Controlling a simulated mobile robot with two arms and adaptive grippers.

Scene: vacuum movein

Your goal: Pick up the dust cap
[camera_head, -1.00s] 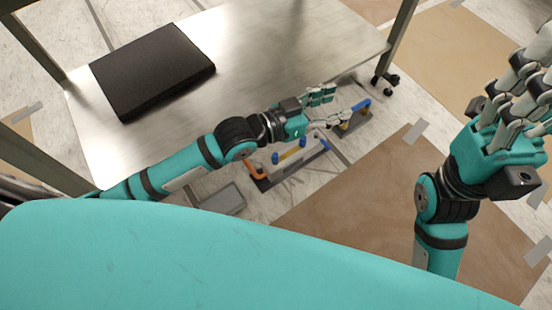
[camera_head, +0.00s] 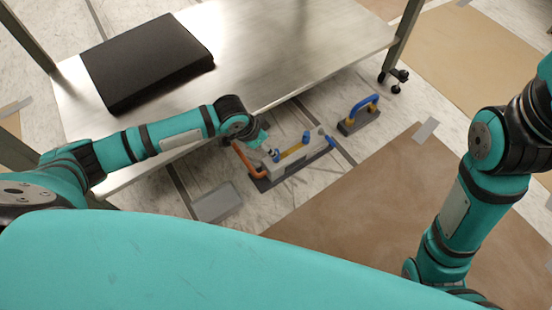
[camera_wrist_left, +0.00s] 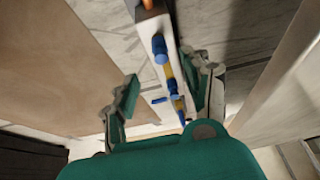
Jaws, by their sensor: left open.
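A grey device with an orange handle (camera_head: 243,160), a yellow section (camera_head: 294,152) and several blue parts lies on the floor beside the steel table. One blue cap-like part (camera_head: 306,137) stands up on it; I cannot tell which blue part is the dust cap. In the left wrist view, a blue cylinder (camera_wrist_left: 160,48) and smaller blue pieces sit along the pale bar. My left gripper (camera_wrist_left: 165,78) is open, with its fingers on either side of the bar. In the head view, it is mostly hidden behind its wrist. My right gripper is out of frame.
The steel table (camera_head: 270,60) carries a black case (camera_head: 148,62); its near edge is close to my left arm. A separate grey block with a blue handle (camera_head: 362,106) lies to the right. A grey tray (camera_head: 217,203) and brown sheet (camera_head: 350,215) lie on the floor.

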